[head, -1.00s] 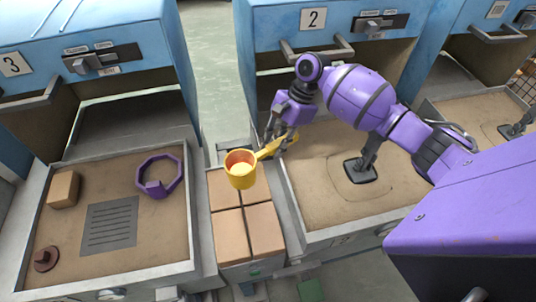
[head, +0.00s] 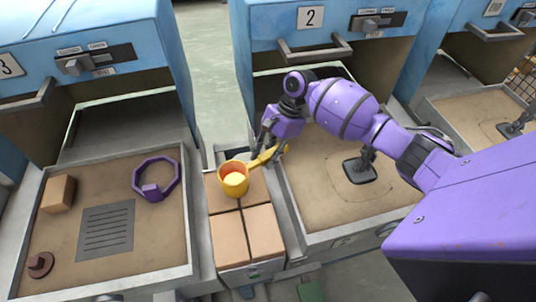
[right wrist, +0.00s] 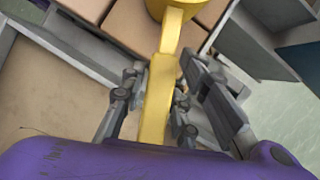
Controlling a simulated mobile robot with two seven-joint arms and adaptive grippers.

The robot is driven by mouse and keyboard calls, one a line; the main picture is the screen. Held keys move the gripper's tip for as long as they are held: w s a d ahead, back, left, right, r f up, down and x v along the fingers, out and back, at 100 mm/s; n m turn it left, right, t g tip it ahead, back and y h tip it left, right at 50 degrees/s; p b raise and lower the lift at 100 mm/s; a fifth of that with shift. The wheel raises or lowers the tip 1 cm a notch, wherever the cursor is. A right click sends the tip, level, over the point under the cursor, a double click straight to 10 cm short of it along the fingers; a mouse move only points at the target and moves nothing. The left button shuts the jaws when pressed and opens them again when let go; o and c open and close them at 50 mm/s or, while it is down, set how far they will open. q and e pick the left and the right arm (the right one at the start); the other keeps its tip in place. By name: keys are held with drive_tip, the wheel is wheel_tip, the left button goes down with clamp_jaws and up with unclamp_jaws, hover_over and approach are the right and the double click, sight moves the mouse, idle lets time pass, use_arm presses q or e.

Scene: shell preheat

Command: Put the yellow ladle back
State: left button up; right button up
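The yellow ladle (head: 234,184) is at the middle of the head view, its cup upright with orange-pink contents inside. It is over the back part of a narrow bin of tan blocks; I cannot tell whether its cup touches them. My right gripper (head: 268,150) is shut on the ladle's handle (head: 267,158). In the right wrist view the handle (right wrist: 158,95) runs between the fingers of the right gripper (right wrist: 163,100), and the cup is cut off at the top edge. My left gripper is not in view.
The narrow bin (head: 253,273) of tan blocks (head: 230,240) stands between two sand-coloured trays. The left tray (head: 115,281) holds a purple ring (head: 156,193), a tan block (head: 58,194), a dark grille (head: 106,229) and a brown knob-like piece (head: 41,264). Blue ovens (head: 290,30) stand behind.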

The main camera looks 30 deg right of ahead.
drive_tip(key=shift+o, duration=0.5)
drive_tip(key=s+v, duration=0.1)
drive_tip(key=v, duration=1.1)
drive_tip(key=shift+w+p, duration=0.45)
